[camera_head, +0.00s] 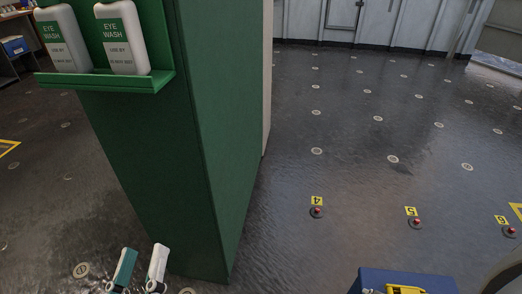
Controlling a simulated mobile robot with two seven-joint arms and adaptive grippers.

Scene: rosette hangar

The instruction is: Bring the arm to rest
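My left gripper (145,251) shows at the bottom left edge of the head view. Its two fingers, one teal and one pale, point up and stand apart with a gap between them. I see nothing held in the gap. The gripper appears in front of the dark floor, close to the foot of the green column in the picture. The rest of the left arm is out of frame below. My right gripper does not show.
A green column (180,160) stands at centre left, with a green shelf (110,83) holding two eye wash bottles (121,38). A blue box with yellow on top (375,279) is at the bottom right. Red-topped floor markers numbered 4 (317,212), 5 (415,222) and 6 (510,231) dot otherwise open floor.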

